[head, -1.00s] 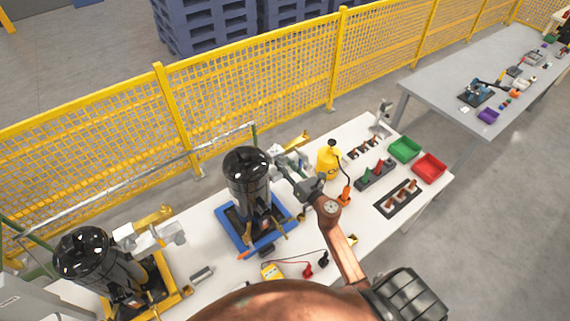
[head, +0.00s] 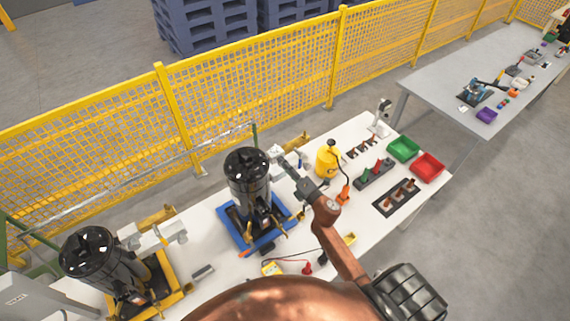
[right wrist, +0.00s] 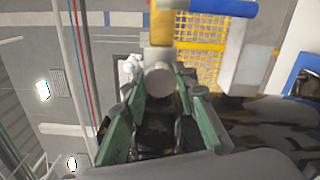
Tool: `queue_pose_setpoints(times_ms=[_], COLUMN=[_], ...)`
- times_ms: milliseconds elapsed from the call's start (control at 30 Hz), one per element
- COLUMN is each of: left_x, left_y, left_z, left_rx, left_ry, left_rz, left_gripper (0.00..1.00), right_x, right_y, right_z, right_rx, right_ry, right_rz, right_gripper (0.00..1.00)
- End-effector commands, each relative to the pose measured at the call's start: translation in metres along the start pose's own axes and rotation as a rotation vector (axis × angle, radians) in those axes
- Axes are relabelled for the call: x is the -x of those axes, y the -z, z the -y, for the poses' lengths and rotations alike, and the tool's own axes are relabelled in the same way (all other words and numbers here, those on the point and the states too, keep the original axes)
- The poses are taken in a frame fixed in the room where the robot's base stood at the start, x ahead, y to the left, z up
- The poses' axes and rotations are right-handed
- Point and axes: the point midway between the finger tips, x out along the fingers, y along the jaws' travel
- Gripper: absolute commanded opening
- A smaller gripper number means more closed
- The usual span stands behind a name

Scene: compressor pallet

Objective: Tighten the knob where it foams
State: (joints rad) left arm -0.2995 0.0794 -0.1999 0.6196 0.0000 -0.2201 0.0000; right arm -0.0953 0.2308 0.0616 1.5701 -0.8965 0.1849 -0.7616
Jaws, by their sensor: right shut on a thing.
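A black compressor tank (head: 247,172) stands in a blue tray (head: 228,231) at mid-table, with grey fittings behind its right side. My right gripper (head: 281,160) reaches in from the right to those fittings. In the right wrist view its green fingers (right wrist: 160,105) are shut on a round, pale grey knob (right wrist: 161,79). A lumpy white patch (right wrist: 130,68) shows just left of the knob; I cannot tell if it is foam. A second black tank (head: 92,258) stands in a yellow tray (head: 180,287) at the lower left. My left gripper is not in view.
A yellow bottle (head: 327,160), dark tool racks (head: 398,198), a green bin (head: 404,148) and a red bin (head: 427,166) stand right of the gripper. A yellow meter (head: 271,269) with leads lies in front. A yellow mesh fence (head: 250,85) runs behind the table.

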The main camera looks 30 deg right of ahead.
Motion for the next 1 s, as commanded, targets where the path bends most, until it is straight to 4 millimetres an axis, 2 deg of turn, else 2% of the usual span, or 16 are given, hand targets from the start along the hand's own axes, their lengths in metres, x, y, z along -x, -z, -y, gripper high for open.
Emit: queue_pose_setpoints(times_ms=[500, 1000], left_x=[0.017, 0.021], left_y=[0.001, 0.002], left_z=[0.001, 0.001], left_rx=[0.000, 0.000], left_ry=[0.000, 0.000], left_rz=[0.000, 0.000], left_gripper=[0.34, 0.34], right_x=[0.000, 0.000], right_y=[-0.002, -0.002], right_z=[0.000, 0.001], right_rx=[-0.412, -0.541], right_ry=[0.002, 0.002], right_rz=[0.003, 0.003], right_gripper=[0.02, 0.02])
